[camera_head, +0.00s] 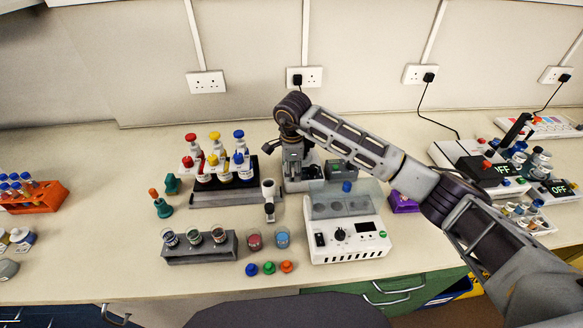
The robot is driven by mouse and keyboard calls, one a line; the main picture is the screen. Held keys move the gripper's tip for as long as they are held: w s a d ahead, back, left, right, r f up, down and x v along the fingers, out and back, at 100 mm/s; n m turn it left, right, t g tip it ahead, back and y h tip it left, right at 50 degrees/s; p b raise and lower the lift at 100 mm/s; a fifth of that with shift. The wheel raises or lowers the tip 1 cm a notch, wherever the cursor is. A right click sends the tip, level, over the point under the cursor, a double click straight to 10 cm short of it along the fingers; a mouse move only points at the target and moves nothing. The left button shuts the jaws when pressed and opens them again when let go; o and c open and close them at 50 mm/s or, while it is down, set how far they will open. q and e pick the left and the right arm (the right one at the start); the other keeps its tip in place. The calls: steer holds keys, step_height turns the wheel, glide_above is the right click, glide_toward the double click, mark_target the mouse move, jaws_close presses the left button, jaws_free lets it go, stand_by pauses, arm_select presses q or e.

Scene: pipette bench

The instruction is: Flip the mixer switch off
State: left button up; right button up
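My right arm reaches in from the right, and my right gripper (291,158) points down at the back middle of the bench. It is over or just in front of a grey and white device (312,183), which looks like the mixer. A dark display (340,169) with green marks is beside the gripper. The gripper and arm hide much of this device, and I cannot make out its switch. The fingertips are too small and covered to tell whether they are open, shut or touching anything. My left gripper is out of view.
A white instrument (345,252) with a clear lid, a knob and a black switch stands in front. A bottle rack (237,197) and a grey tube rack (203,250) are to the left. More devices with OFF displays (502,168) stand at right. The bench is clear at far left back.

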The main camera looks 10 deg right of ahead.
steer(key=c, duration=0.9)
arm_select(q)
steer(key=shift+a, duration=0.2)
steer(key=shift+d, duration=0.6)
arm_select(e)
steer(key=shift+w+g, duration=0.15)
steer(key=shift+g, duration=0.55)
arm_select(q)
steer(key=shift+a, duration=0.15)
arm_select(e)
steer(key=o, duration=0.7)
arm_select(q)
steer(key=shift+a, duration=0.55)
arm_select(e)
steer(key=o, duration=0.3)
steer(key=shift+o, duration=0.2)
